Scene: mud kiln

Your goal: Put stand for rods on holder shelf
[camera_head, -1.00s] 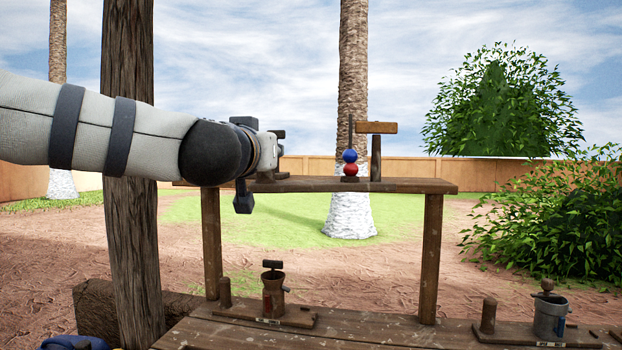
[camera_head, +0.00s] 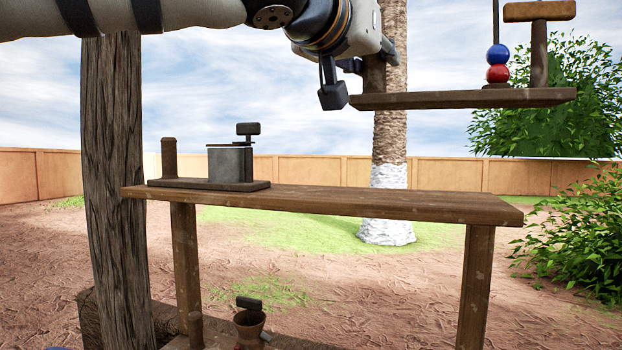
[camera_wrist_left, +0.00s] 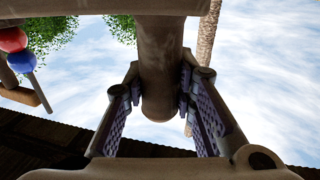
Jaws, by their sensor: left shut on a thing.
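The stand for rods is a brown wooden board (camera_head: 470,98) with a post at each end. It carries a thin rod with a blue ball (camera_head: 497,54) over a red ball (camera_head: 498,73), and a wooden crossbar (camera_head: 540,11) tops its right post. My left gripper (camera_head: 372,64) is shut on the stand's left post, and the board hangs level in the air. In the left wrist view the fingers close around the post (camera_wrist_left: 160,75). The holder shelf (camera_head: 340,200) appears below the board, with a visible gap. My right gripper is not in view.
A grey metal container on a wooden base (camera_head: 208,184) occupies the shelf's left end; the middle and right are bare. A thick wooden pillar (camera_head: 112,190) rises at the left. A small clay pot (camera_head: 249,325) shows below the shelf.

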